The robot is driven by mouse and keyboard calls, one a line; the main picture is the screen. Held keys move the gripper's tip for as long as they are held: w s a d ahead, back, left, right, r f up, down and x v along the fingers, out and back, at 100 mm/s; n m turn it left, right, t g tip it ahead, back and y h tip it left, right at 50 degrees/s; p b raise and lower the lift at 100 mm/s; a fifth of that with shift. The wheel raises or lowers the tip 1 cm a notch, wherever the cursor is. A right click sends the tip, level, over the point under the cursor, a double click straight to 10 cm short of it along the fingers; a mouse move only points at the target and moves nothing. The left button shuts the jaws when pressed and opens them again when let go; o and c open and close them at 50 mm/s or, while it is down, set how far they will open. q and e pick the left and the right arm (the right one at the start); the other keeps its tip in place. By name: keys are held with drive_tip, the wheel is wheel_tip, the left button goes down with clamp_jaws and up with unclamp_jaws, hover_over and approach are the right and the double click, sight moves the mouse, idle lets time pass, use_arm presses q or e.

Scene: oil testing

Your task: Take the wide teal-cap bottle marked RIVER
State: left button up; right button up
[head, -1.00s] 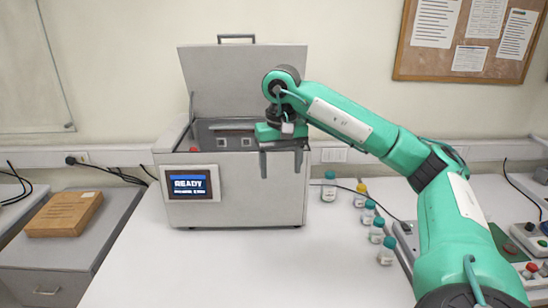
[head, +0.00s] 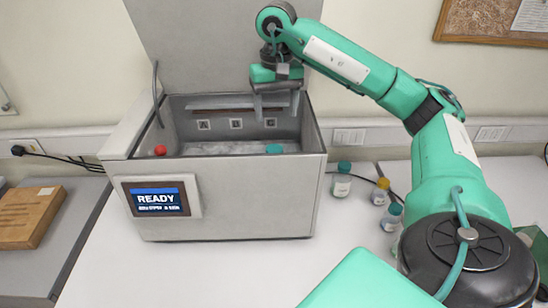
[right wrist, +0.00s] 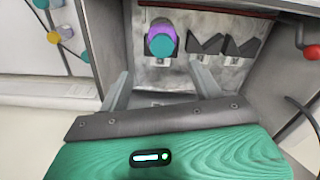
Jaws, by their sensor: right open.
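My right gripper (head: 275,106) is open and empty over the right part of the open grey bath (head: 235,217). A teal cap (head: 274,149) shows inside the bath, below the gripper near slot C. In the right wrist view, this teal cap (right wrist: 162,45) has a purple part around it and lies between and beyond the open fingertips (right wrist: 160,70), apart from them. On the bench right of the bath stand a wide teal-cap bottle (head: 342,182) and another teal-cap bottle (head: 391,218). Their labels are too small to read, so I cannot tell which says RIVER. My left gripper is not in view.
A yellow-cap bottle (head: 380,192) stands between the bench bottles. The bath's lid (head: 210,50) is raised, and its screen (head: 156,198) reads READY. A red knob (head: 160,150) is at its left inner side. The front bench is clear.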

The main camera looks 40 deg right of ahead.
sight(275, 149)
wheel_tip(275, 149, down, 3)
drive_tip(key=shift+f+b, duration=0.1)
drive_tip(key=shift+b, duration=0.2)
wheel_tip(275, 149, down, 3)
drive_tip(key=shift+f, duration=0.6)
drive_tip(key=shift+w+f+p, duration=0.1)
drive_tip(key=shift+f+p, duration=0.2)
drive_tip(key=shift+p, duration=0.1)
wheel_tip(275, 149, down, 4)
drive_tip(key=shift+w+r+p, duration=0.1)
drive_tip(key=shift+w+p, duration=0.05)
drive_tip(key=shift+p, duration=1.05)
drive_tip(key=shift+f, duration=0.5)
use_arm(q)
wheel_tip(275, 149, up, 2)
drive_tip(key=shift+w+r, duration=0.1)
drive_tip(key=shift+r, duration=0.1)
use_arm(e)
clamp_jaws()
